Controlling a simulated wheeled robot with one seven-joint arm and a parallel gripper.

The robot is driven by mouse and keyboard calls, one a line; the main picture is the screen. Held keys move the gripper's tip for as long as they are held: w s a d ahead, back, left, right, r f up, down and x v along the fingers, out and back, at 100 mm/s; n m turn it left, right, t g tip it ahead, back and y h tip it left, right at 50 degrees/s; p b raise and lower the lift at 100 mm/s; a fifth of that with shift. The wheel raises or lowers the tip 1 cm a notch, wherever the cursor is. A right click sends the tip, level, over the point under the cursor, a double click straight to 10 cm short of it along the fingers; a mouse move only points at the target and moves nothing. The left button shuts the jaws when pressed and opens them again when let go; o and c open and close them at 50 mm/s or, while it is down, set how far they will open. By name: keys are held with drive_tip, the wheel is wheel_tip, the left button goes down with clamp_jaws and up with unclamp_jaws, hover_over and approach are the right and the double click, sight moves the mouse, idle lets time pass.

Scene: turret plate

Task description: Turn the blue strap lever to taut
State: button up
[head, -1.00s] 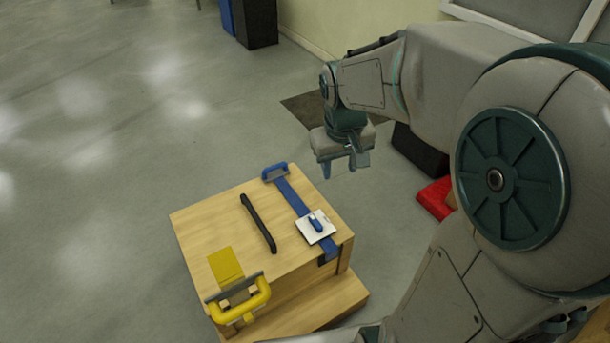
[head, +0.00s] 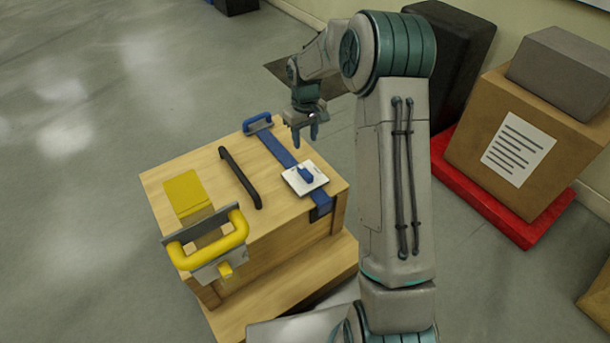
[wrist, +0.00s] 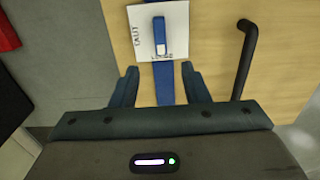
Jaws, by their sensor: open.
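The blue strap lever (head: 306,175) sits on a white square plate (head: 293,183) on top of a wooden box (head: 190,160). In the wrist view the lever (wrist: 159,35) lies lengthwise up and down the picture, its pale lower end beside the word LOOSE. The word TAUT is on the left of the plate (wrist: 176,20). A blue strap (head: 275,148) runs under the plate. My gripper (head: 304,138) is open and empty, fingers pointing down, above the strap end of the box. In the wrist view my gripper (wrist: 160,85) straddles the strap, short of the plate.
A black handle (head: 240,177) stands beside the strap, right of my fingers in the wrist view. A blue handle (head: 258,123) is at the strap's far end. A yellow latch handle (head: 210,245) and a yellow patch (head: 185,192) are on the box's left. A carton (head: 525,140) stands right.

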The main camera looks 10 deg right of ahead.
sight(305, 171)
wheel_tip(305, 171, down, 14)
drive_tip(key=b, duration=0.4)
drive_tip(key=shift+b, duration=0.3)
drive_tip(key=shift+r, duration=0.1)
clamp_jaws()
